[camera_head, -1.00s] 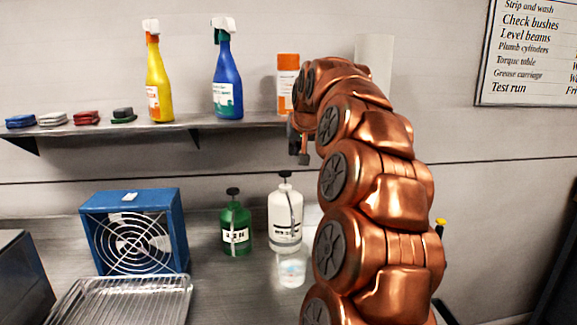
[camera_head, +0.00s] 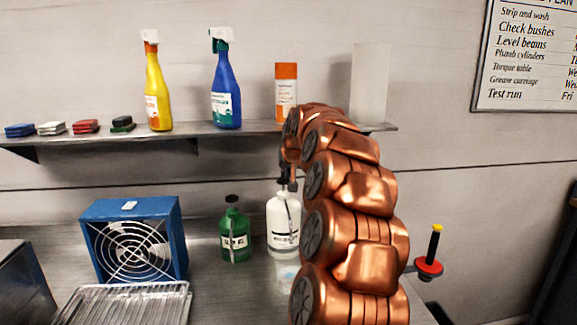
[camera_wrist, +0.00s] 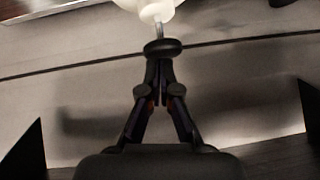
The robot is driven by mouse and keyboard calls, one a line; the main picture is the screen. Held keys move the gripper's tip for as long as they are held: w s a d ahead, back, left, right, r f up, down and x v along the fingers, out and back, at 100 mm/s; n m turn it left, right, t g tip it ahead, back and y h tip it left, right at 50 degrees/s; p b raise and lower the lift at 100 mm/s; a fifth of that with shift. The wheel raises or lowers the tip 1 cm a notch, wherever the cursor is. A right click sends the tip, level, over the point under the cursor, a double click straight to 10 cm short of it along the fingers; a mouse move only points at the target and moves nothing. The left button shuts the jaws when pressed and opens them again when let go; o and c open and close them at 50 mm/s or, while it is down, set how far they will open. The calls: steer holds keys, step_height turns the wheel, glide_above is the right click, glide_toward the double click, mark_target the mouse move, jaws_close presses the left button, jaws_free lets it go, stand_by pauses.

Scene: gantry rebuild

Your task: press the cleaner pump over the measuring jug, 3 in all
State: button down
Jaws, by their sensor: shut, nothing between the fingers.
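A white pump bottle (camera_head: 281,228) with a black pump top stands on the steel counter. Its white body also shows at the top of the wrist view (camera_wrist: 148,6), with the dark pump head (camera_wrist: 163,46) below it. A green pump bottle (camera_head: 235,234) stands to its left. Their labels are too small to read. A clear measuring jug (camera_head: 287,276) stands in front of the white bottle, partly hidden by my arm. My gripper (camera_wrist: 160,66) is shut and empty, its fingertips at the white bottle's pump head. I cannot tell whether they touch it.
A blue fan box (camera_head: 135,240) and a wire rack (camera_head: 122,303) are at the left. The shelf (camera_head: 255,128) above carries spray bottles, an orange-capped container (camera_head: 286,92) and a pale cylinder (camera_head: 369,85). A red-and-black handle (camera_head: 430,264) stands right of my arm.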

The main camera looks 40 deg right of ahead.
mark_target(286, 183)
steer(key=shift+f, duration=0.1)
steer(key=shift+f+b, duration=1.3)
steer(key=shift+f, duration=0.4)
steer(key=shift+a, duration=0.1)
steer(key=v, duration=1)
steer(key=shift+r+b, duration=0.25)
steer(key=shift+b, duration=0.1)
steer(key=shift+r, duration=0.1)
stand_by(0.6)
